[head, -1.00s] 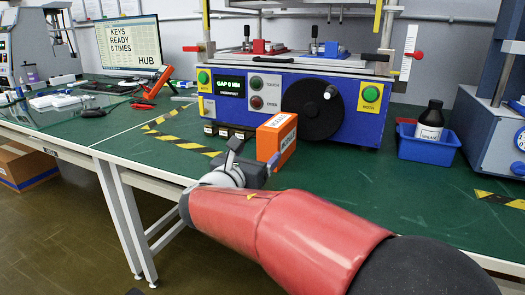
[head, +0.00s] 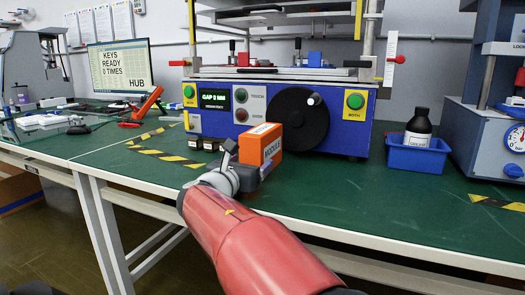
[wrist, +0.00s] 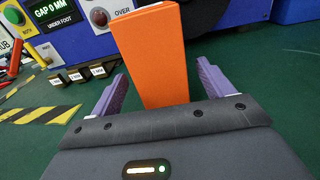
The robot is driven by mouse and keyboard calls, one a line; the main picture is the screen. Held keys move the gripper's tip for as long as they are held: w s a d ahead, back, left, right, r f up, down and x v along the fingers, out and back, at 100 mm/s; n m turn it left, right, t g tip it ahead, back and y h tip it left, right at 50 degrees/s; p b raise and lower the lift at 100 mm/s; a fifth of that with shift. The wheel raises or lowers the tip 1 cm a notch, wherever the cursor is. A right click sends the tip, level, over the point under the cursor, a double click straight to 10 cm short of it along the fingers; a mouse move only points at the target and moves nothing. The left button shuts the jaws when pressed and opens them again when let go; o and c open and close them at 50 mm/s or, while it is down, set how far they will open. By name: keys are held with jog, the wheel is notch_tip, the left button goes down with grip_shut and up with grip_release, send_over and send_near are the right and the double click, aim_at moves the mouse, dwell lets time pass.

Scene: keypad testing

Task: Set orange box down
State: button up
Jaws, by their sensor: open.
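The orange box (head: 262,144) stands upright on the green bench top in front of the blue machine, with a white label reading MODULE on its side. In the wrist view the orange box (wrist: 152,55) rises between the two purple fingers, with a gap on each side. My gripper (wrist: 152,92) is open around the lower part of the box and touches neither face that I can see. In the head view my gripper (head: 243,170) is at the box's near side, and its fingers are mostly hidden by the wrist and the box.
The blue machine (head: 215,124) with a black dial stands close behind the box. Small dark weights (wrist: 78,75) sit at its foot. Yellow-black tape (head: 165,156) marks the bench to the left. A blue bin (head: 418,156) with a dark bottle is at right. The bench between is clear.

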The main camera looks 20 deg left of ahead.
jog(key=w, duration=0.5)
jog(key=shift+w+d, duration=0.25)
jog(key=shift+w, duration=0.1)
jog(key=shift+c, duration=0.3)
jog(key=c, duration=1.3)
jog(key=shift+o, duration=0.2)
